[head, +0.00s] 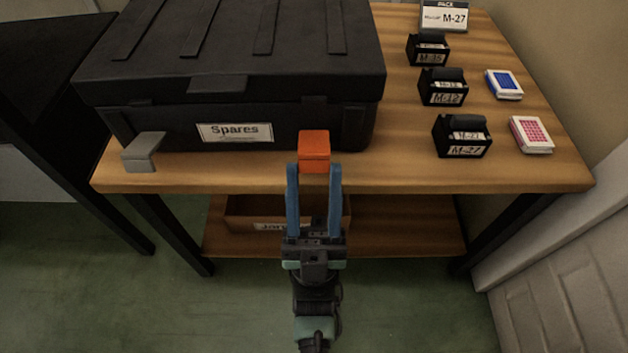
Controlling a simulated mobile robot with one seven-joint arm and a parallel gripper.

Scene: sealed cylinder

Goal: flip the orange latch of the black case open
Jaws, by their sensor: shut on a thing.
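The black case (290,120) stands on the wooden table with its lid down and a label reading "Spares" on its front. The orange latch (314,151) is at the front right of the case. My gripper (314,170) reaches in from the front, its two blue fingers on either side of the latch, shut on it. A grey latch-like piece (143,151) is at the front left and sticks out from the case. A dark tab (217,85) sits at the middle of the lid's front edge. How the orange latch joins the case is hidden behind it.
On the table (545,178) to the right stand small black boxes, the nearest labelled M-27 (461,137), with a blue card pack (504,84) and a red one (531,134). A sign (444,16) stands behind. A wooden bin (262,215) is on the lower shelf.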

